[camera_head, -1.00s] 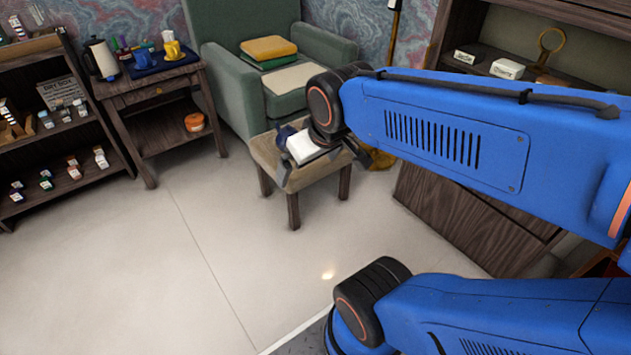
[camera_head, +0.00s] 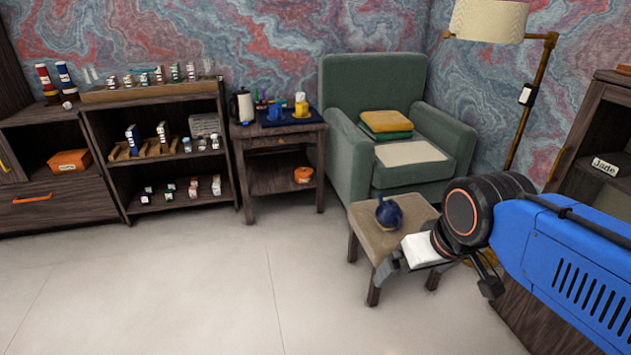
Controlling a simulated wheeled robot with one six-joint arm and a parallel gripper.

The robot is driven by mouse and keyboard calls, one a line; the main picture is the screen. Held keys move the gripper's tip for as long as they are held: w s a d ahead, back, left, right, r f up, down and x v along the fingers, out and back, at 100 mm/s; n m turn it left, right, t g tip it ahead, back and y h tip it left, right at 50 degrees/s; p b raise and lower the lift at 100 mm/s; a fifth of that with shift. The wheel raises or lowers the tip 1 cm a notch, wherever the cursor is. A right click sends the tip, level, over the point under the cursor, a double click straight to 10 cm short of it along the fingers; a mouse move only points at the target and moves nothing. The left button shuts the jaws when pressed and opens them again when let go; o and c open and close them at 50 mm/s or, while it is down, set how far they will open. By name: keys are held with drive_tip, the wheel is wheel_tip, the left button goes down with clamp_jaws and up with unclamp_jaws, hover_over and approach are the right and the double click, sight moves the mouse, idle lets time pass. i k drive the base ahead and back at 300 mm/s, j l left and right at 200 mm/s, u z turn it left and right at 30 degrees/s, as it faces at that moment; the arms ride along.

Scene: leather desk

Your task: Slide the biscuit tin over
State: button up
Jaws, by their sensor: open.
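No thing in view is clearly marked as the biscuit tin. A round orange container (camera_head: 303,175) sits on the lower shelf of the small side table and could be it; an orange box (camera_head: 69,161) with a pale label sits in the left cabinet. My gripper (camera_head: 438,281) is at the right, in front of the stool, well away from both orange things. Its jaws point down and are apart, with nothing seen held between them. My wrist hides part of the stool's right side.
A stool (camera_head: 372,238) bears a dark blue pot (camera_head: 389,213) close to my gripper. A green armchair (camera_head: 345,140) with folded cloths stands behind. The side table (camera_head: 258,131) holds a kettle and cups on a blue mat. Open floor lies in front at left and centre.

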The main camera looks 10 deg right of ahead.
sight(309, 179)
drive_tip(key=i+j+z, duration=0.3)
drive_tip(key=i+j, duration=0.2)
drive_tip(key=j, duration=0.25)
drive_tip(key=i+j+z, duration=0.15)
drive_tip(key=j, duration=0.25)
drive_tip(key=i+j+z, duration=0.1)
drive_tip(key=i+j, duration=0.15)
drive_tip(key=j, duration=0.15)
drive_tip(key=i+j+z, duration=0.15)
drive_tip(key=j, duration=0.3)
drive_tip(key=i+j+z, duration=0.15)
drive_tip(key=j, duration=0.35)
drive_tip(key=i+j+z, duration=0.15)
drive_tip(key=j, duration=0.3)
drive_tip(key=i+j+z, duration=0.15)
drive_tip(key=j, duration=0.35)
